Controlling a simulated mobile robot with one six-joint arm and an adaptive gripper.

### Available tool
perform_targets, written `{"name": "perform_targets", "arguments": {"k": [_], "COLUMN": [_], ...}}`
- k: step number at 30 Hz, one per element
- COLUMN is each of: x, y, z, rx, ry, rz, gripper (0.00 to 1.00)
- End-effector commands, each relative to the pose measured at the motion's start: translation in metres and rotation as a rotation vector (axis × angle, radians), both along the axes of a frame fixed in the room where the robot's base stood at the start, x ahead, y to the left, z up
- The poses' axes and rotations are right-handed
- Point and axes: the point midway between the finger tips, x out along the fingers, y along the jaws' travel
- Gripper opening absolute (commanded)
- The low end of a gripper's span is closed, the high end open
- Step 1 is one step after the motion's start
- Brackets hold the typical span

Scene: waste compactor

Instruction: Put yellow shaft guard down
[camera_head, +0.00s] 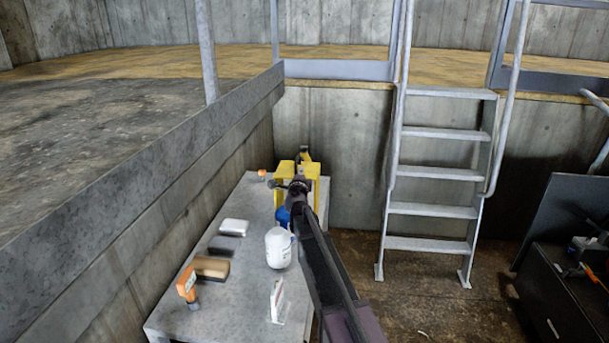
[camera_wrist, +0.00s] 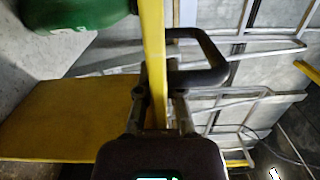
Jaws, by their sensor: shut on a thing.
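The yellow shaft guard (camera_head: 308,168) is at the far end of the grey bench in the head view, partly hidden by my arm. In the wrist view its narrow yellow edge (camera_wrist: 153,50) runs between my fingers, and a wide yellow face (camera_wrist: 50,118) spreads to the left. A black handle (camera_wrist: 203,76) sticks out on its right. My gripper (camera_wrist: 159,108) is shut on the guard; it also shows in the head view (camera_head: 299,184). I cannot tell whether the guard touches the bench top.
The grey bench (camera_head: 225,318) also holds a white jug (camera_head: 278,248), a blue item (camera_head: 282,216), a brush (camera_head: 211,267) and an orange-handled tool (camera_head: 187,284). A green object (camera_wrist: 78,14) is close by in the wrist view. A metal ladder (camera_head: 435,172) stands to the right.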

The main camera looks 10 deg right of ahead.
Motion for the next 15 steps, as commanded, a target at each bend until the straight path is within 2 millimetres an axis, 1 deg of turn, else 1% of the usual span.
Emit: {"name": "perform_targets", "arguments": {"k": [10, 12, 14, 15], "x": [-0.0001, 0.0, 0.0, 0.0], "y": [0.0, 0.0, 0.0, -0.0001], "z": [-0.0019, -0.0016, -0.0015, -0.0015], "rx": [-0.001, 0.0, 0.0, 0.0], "ry": [0.0, 0.0, 0.0, 0.0], "rz": [0.0, 0.0, 0.0, 0.0], "gripper": [0.0, 0.25, 0.43, 0.45]}}
